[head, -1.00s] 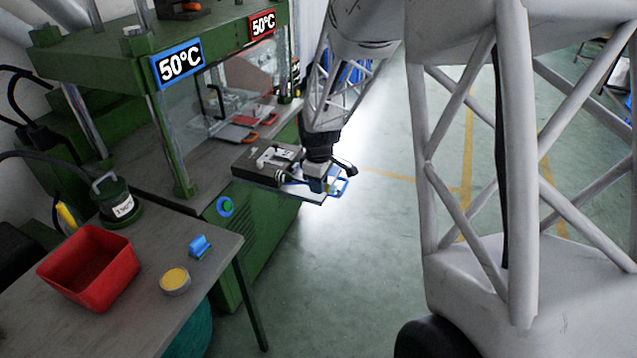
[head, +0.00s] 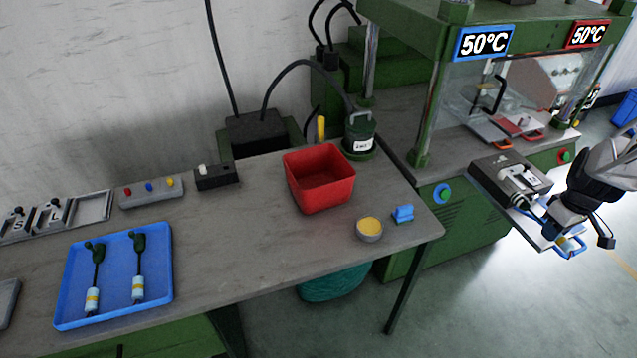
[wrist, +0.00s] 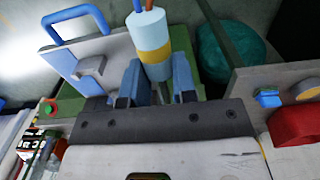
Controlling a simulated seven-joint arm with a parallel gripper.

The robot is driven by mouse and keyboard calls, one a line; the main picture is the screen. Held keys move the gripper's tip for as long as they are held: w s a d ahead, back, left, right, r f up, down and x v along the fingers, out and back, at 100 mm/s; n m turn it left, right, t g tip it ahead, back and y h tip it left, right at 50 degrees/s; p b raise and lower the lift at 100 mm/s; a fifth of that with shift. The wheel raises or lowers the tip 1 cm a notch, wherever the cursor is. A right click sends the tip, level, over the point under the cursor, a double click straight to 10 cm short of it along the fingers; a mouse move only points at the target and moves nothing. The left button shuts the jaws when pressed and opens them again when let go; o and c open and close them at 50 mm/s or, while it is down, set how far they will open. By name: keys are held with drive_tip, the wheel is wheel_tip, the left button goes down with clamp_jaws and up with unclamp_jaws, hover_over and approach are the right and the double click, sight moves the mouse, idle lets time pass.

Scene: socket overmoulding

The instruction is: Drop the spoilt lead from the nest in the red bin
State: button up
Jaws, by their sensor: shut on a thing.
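My gripper (wrist: 157,85) is shut on a lead (wrist: 151,45), a pale blue cylinder with a yellow band and coloured wires running out of the top of the wrist view. In the head view my gripper (head: 556,222) is at the right, over the plate with the blue handle in front of the press; the lead there is mostly hidden. The dark nest block (head: 503,172) sits just behind and left of the gripper. The red bin (head: 326,194) stands on the grey table, well to the left of the gripper, and looks empty.
A yellow-topped round tin (head: 369,230) and a small blue block (head: 403,214) stand by the table's right corner. A blue tray (head: 154,290) holds two leads at the left. The green press (head: 424,110) stands between bin and arm.

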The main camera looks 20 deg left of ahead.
drive_tip(key=shift+w+a, duration=0.1)
drive_tip(key=shift+a, duration=0.05)
idle(0.7)
drive_tip(key=w+a+r+n+g+h, duration=0.1)
drive_tip(key=w+a+r+n+h, duration=0.2)
drive_tip(key=a, duration=1.2)
drive_tip(key=w+a+r+n+h, duration=0.1)
drive_tip(key=w+a+r+n, duration=0.3)
drive_tip(key=a, duration=1)
drive_tip(key=s+a+r+n+h, duration=0.1)
drive_tip(key=s+a+r, duration=0.1)
drive_tip(key=a, duration=0.7)
drive_tip(key=s+a+r+n+t+h, duration=0.1)
drive_tip(key=s+a+r, duration=0.2)
drive_tip(key=a, duration=0.6)
drive_tip(key=s+a+r+h, duration=0.1)
drive_tip(key=s+a+r, duration=0.2)
drive_tip(key=a, duration=0.6)
wheel_tip(320, 180, up, 2)
drive_tip(key=shift+a+r+n+t, duration=0.15)
drive_tip(key=shift+a+n+t, duration=0.15)
drive_tip(key=shift+a+n, duration=0.1)
drive_tip(key=shift+f, duration=0.25)
wheel_tip(320, 180, down, 12)
drive_tip(key=shift+r, duration=0.25)
